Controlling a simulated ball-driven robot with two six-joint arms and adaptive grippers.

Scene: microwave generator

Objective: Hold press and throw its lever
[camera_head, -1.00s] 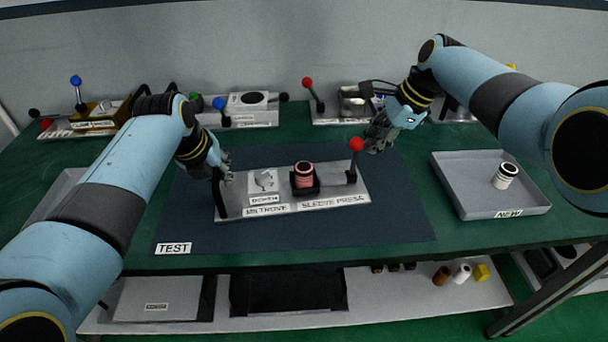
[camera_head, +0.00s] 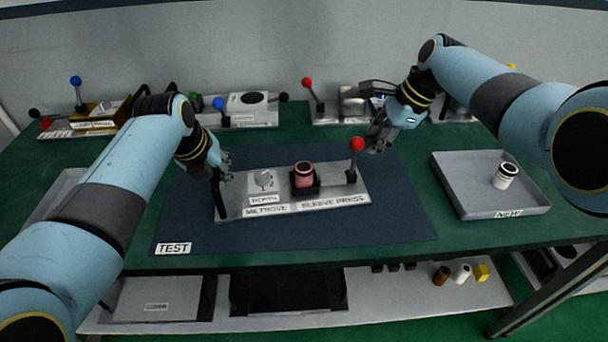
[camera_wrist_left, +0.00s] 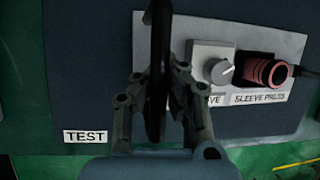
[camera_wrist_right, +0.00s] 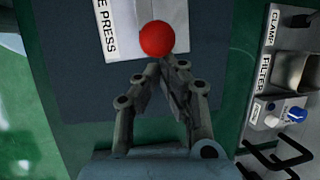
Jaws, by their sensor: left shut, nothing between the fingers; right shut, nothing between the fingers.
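The sleeve press (camera_head: 235,208) is a grey plate on the dark mat, with a dial and a pink sleeve (camera_head: 304,174) in a black holder. A black upright handle (camera_head: 219,196) stands at its left end. It also shows in the left wrist view (camera_wrist_left: 160,40), lined up between the finger pads. My left gripper (camera_head: 223,168) is shut at the handle's top; contact is unclear. The lever with a red knob (camera_head: 357,144) stands at the plate's right end. My right gripper (camera_head: 376,138) is shut and empty, its tips close to the red knob (camera_wrist_right: 157,39).
A grey tray (camera_head: 463,203) marked NEW holds a white sleeve (camera_head: 505,176) at the right. Other lever fixtures line the back, one with a red knob (camera_head: 307,82). Bare mat (camera_head: 330,232) lies in front of the press.

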